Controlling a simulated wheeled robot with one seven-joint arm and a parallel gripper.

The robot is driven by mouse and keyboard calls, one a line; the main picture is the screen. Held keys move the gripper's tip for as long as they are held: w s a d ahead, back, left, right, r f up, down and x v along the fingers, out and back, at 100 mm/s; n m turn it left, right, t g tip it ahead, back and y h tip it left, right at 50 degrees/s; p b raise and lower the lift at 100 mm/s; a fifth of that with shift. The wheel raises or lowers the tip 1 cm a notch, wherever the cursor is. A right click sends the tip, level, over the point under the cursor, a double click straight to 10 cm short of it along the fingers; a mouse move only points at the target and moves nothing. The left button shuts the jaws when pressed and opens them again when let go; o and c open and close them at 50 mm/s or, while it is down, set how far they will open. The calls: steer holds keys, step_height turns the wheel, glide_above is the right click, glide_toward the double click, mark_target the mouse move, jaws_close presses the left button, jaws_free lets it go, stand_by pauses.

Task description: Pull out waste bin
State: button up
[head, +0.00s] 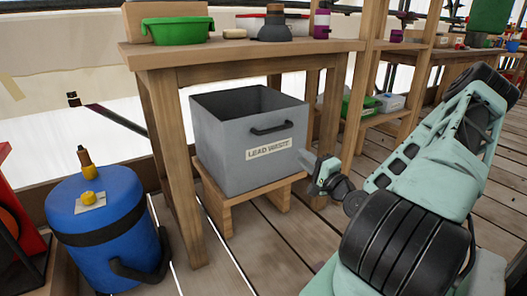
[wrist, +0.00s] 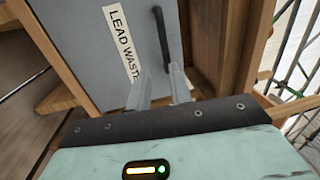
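The waste bin (head: 225,150) is a grey open-topped box labelled "LEAD WASTE". It stands on a low wooden stand (head: 228,205) under the workbench. Its dark bar handle (head: 270,128) is on the front face above the label. My gripper (head: 309,161) is at the bin's front right, below and to the right of the handle, and appears apart from it. In the wrist view, my gripper's two fingers (wrist: 160,72) stand apart with a gap and point toward the bin front (wrist: 80,40). The handle (wrist: 163,38) shows just beyond the fingertips. Nothing is visibly held.
The workbench (head: 250,49) has a leg on each side of the bin; the right one is close to my gripper. A blue canister (head: 105,235) stands at left. A green tub (head: 177,31) is on the bench top. Shelves stand at right.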

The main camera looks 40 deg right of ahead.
mark_target(276, 130)
steer(key=shift+m+h, duration=0.4)
steer(key=shift+d+r+b+x, duration=0.15)
steer(key=shift+b+x, duration=1.7)
steer(key=shift+x, duration=2.35)
steer(key=shift+d+r+b+x, duration=0.15)
steer(key=shift+b+x, duration=1.65)
steer(key=shift+x, duration=2.4)
steer(key=shift+s, duration=0.15)
jaws_close()
